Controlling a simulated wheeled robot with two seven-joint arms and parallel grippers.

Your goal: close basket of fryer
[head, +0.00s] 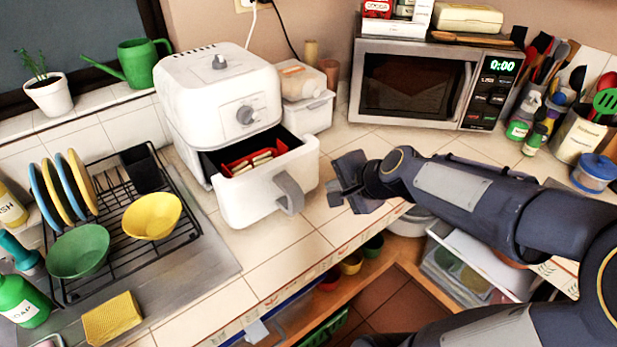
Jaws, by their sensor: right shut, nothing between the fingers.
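The white air fryer (218,92) stands on the tiled counter, left of the middle in the head view. Its basket (262,192) is pulled out toward the front right, with a grey handle (290,192) on its front. Red and light-coloured items (252,163) lie inside the basket. My right gripper (338,186) is shut and empty, just right of the basket's front and handle, apparently a little apart from it. My left gripper is not in view.
A dish rack (95,245) with plates and bowls stands to the left. A microwave (430,85) stands at the back right, and a white container (306,108) is beside the fryer. Counter tiles in front of the basket are clear up to the edge.

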